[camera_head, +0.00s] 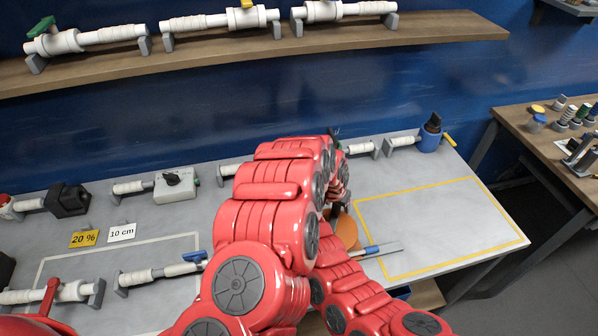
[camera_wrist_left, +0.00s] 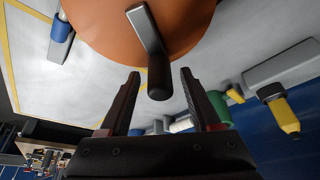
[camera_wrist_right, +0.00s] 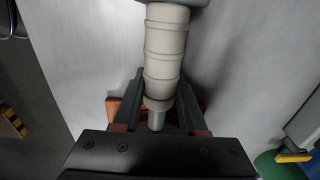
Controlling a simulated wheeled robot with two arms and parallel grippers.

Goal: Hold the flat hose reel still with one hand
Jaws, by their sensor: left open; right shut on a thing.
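The flat hose reel (camera_head: 348,232) shows as an orange disc, mostly hidden behind my arms in the head view. In the left wrist view its orange face (camera_wrist_left: 95,25) fills the top, with a grey crank arm (camera_wrist_left: 145,30) ending in a dark knob (camera_wrist_left: 159,82). My left gripper (camera_wrist_left: 158,73) is open, its fingers on either side of the knob and apart from it. My right gripper (camera_wrist_right: 160,80) is shut on a cream ribbed cylinder (camera_wrist_right: 165,55) with a grey pin at its near end. Orange shows behind its fingers; how the cylinder joins the reel is hidden.
The grey bench (camera_head: 195,225) carries several white-sleeved pipe fittings along its back. A yellow-outlined area (camera_head: 450,225) right of the reel is clear. A blue-banded piece (camera_head: 372,250) lies close beside the reel. A wooden shelf (camera_head: 250,55) hangs above; another table (camera_head: 545,145) stands right.

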